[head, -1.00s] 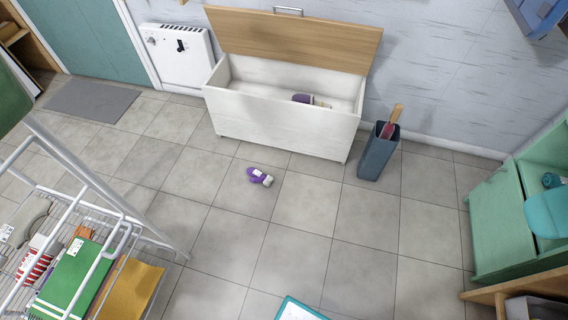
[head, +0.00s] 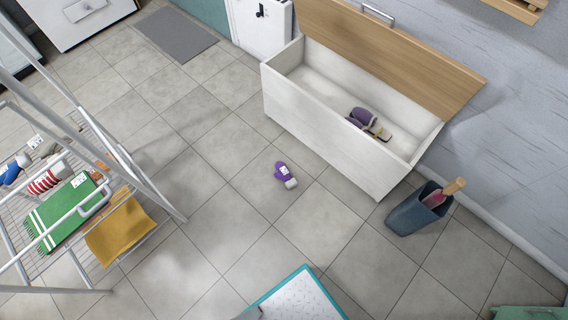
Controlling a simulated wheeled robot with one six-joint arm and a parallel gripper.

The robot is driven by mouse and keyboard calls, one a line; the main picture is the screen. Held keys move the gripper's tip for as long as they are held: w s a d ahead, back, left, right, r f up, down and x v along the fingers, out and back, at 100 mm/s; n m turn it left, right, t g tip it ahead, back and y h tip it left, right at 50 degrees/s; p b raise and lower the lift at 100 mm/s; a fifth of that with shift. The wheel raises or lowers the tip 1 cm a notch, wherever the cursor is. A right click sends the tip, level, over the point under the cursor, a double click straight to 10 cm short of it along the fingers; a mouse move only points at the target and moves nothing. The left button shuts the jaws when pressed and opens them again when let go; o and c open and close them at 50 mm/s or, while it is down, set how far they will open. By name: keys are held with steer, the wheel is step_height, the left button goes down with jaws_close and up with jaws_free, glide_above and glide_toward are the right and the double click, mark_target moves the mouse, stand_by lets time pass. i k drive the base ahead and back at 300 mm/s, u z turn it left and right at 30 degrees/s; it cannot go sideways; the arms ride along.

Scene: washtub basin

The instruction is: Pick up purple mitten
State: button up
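A purple mitten (head: 281,170) with a pale cuff and a small white label lies on the tiled floor, in front of the open white chest. Another purple item (head: 363,116), perhaps a second mitten, lies inside the chest beside a dark and pale object. Its lower part is hard to make out. My gripper is not in view.
The white chest (head: 325,138) has its wooden lid raised against the wall. A dark blue bin (head: 408,214) holding a wooden-handled item stands right of it. A wire rack with a green cloth (head: 66,213) and a yellow cloth (head: 121,229) stands left. Floor around the mitten is clear.

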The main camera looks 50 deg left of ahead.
mark_target(283, 174)
steer(key=u, duration=0.55)
steer(key=i, duration=0.7)
steer(key=u, duration=1.25)
steer(key=i, duration=0.4)
steer(key=u, duration=0.35)
